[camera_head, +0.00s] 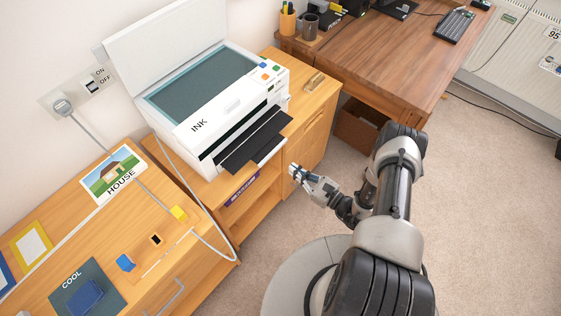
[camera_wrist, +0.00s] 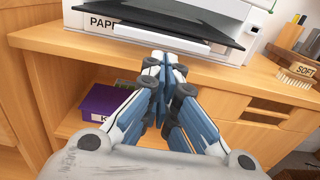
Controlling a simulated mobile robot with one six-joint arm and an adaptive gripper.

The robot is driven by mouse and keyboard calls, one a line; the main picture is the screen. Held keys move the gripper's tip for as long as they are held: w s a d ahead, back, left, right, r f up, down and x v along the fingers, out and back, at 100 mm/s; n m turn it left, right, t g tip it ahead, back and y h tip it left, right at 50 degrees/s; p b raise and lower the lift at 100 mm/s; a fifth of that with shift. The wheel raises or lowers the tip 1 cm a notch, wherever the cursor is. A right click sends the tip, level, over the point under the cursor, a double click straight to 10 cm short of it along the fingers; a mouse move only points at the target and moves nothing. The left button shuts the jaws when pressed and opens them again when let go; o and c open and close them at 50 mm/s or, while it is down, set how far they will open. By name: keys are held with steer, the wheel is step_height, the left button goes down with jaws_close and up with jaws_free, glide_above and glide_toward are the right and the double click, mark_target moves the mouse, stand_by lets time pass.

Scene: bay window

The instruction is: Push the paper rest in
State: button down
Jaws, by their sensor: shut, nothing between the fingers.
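The paper rest (camera_head: 252,146) is a dark flap that sticks out from the front of the white printer (camera_head: 215,152). In the wrist view the paper rest (camera_wrist: 180,22) spans the top, above a white front panel (camera_wrist: 215,49) with letters starting "PAP". My gripper (camera_head: 293,170) is shut and empty, in front of the printer and a little to the right of the rest's outer edge.
The printer lid (camera_head: 165,35) stands open above dark glass. The printer stands on a wooden cabinet (camera_head: 310,108). A brush marked SOFT (camera_wrist: 298,76) lies to its right. A cable (camera_head: 195,205) runs down at the left. Carpet (camera_head: 480,190) is clear at the right.

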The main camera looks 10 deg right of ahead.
steer(key=b+x, duration=0.1)
steer(key=x, duration=0.6)
steer(key=shift+a, duration=0.1)
steer(key=b+x, duration=0.1)
steer(key=x, duration=0.2)
steer(key=shift+w+a+f, duration=0.1)
steer(key=shift+w, duration=0.1)
steer(key=p, duration=0.1)
glide_toward(273, 154)
steer(key=s+d+f, duration=0.2)
steer(key=shift+s+d, duration=0.25)
steer(key=shift+s, duration=0.1)
